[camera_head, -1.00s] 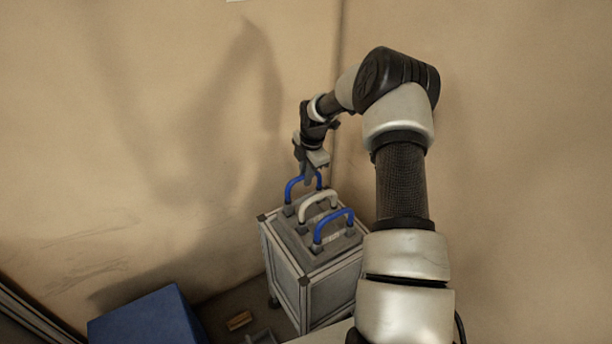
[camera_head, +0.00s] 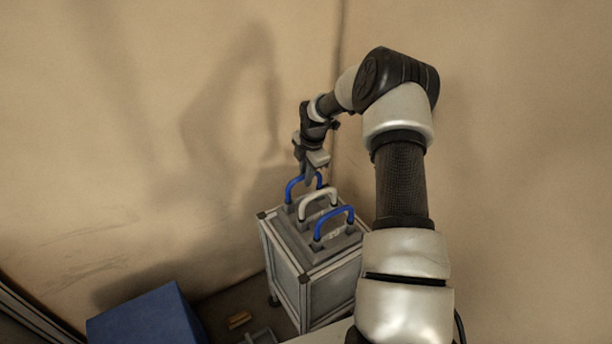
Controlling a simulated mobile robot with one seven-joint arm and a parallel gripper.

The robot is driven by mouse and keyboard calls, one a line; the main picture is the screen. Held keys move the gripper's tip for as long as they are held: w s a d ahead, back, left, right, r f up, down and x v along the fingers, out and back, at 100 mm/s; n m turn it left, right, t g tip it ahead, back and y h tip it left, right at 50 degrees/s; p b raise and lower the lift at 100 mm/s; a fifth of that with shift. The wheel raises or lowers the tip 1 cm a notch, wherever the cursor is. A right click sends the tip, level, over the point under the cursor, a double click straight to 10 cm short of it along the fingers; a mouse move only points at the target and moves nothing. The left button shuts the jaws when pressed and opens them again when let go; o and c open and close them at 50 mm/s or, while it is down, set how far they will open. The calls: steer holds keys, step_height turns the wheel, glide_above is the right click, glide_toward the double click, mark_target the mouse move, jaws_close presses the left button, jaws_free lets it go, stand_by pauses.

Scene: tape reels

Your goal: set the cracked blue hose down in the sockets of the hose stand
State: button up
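The hose stand (camera_head: 285,262) is a grey box-like frame with a row of short bent hoses on its top. The far blue hose (camera_head: 290,187) arches there with its ends at or very near the top plate; full seating in the sockets cannot be seen. My gripper (camera_head: 309,181) points down at the top of this hose, and its fingers cover part of the arch. Whether they are closed on it cannot be made out. A second blue hose (camera_head: 335,214) stands at the near end. Cracks are too small to see on either blue hose.
A white hose (camera_head: 318,195) stands between the two blue ones, close to my gripper. A blue box (camera_head: 148,322) is at lower left, with a small tan block (camera_head: 239,320) on the floor beside it. Walls rise close behind the stand.

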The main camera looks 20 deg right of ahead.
steer(key=o, duration=0.4)
steer(key=shift+r, duration=0.1)
